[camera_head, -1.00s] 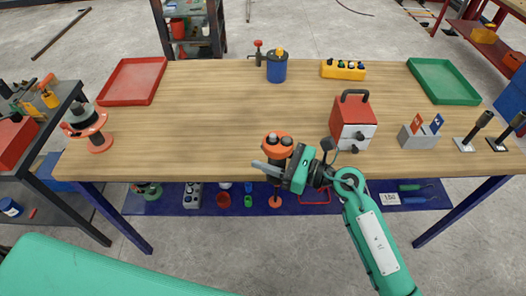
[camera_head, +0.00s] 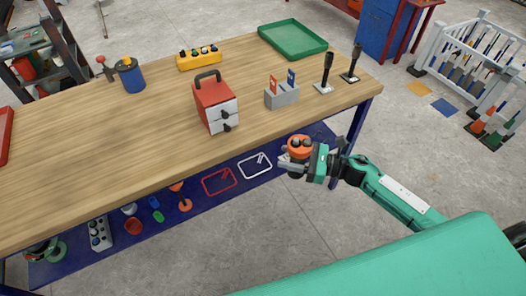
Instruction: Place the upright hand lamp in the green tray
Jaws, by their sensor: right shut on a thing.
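My right gripper (camera_head: 304,163) is shut on an orange thing (camera_head: 299,153) with dark, rounded parts on top. It holds this thing upright in the air, just off the table's front edge. I cannot tell for sure that this is the hand lamp; the fingers hide part of it. The green tray (camera_head: 293,40) is empty and lies at the back right of the table, apart from the gripper. My left gripper is not in view.
A yellow button box (camera_head: 199,60) and blue can (camera_head: 130,75) stand further left.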

